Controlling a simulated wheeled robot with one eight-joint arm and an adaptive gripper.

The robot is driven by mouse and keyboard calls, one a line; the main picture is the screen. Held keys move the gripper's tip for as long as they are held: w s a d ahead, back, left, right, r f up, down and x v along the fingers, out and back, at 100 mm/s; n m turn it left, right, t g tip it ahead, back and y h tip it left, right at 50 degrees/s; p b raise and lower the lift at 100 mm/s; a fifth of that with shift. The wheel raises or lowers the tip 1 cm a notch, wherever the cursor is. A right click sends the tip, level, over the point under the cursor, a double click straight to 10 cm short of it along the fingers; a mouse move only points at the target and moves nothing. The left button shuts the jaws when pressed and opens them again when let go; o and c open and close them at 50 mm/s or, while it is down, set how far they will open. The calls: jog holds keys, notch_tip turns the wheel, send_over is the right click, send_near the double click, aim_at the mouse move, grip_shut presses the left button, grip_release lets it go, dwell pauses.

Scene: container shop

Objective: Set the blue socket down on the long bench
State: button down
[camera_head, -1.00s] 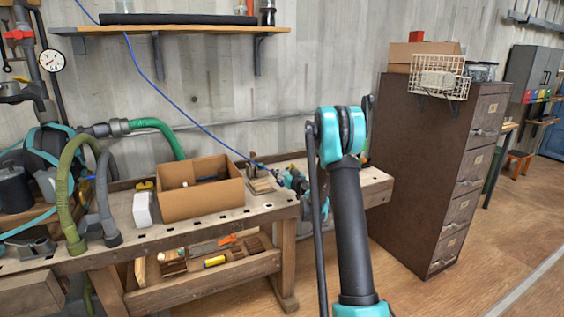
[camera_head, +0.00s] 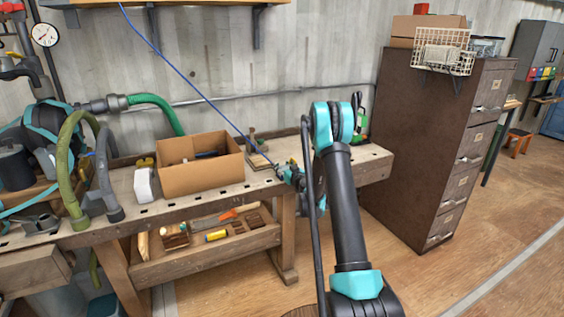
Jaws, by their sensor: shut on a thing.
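The long bench (camera_head: 232,193) is a wooden workbench along the wall, running from the left edge to the right of my arm. My gripper (camera_head: 281,169) is small in view, low over the bench's right half and partly behind my arm. A blue cable runs down from the upper left to it. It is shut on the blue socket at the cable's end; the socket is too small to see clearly. I cannot tell whether the socket touches the bench top.
A small wooden block with a tool (camera_head: 256,158) lies behind my gripper. A green item (camera_head: 361,122) stands at the right end. A brown cabinet (camera_head: 415,140) stands right.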

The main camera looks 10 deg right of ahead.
jog(key=shift+c, duration=1.7)
grip_release()
jog(key=shift+s, duration=0.15)
